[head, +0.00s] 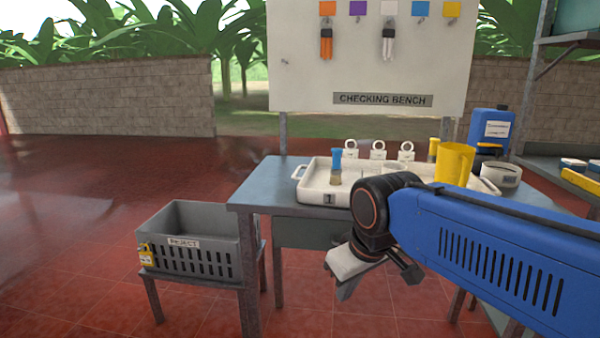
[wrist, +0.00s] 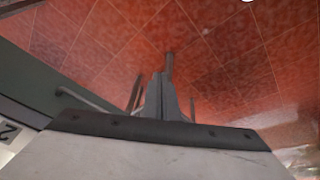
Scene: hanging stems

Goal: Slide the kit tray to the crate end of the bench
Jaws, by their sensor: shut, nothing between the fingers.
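The grey crate marked REJECT (head: 205,225) stands on a low stand left of the bench. My gripper (head: 345,288) is in front of the bench, below its top and apart from the tray. In the wrist view, the gripper's fingers (wrist: 167,75) are together and empty above the red floor.
A yellow jug (head: 453,163) stands at the tray's right part. Tags with rings line the bench's back. A sign board (head: 367,60) rises behind. The bench top left of the tray is clear.

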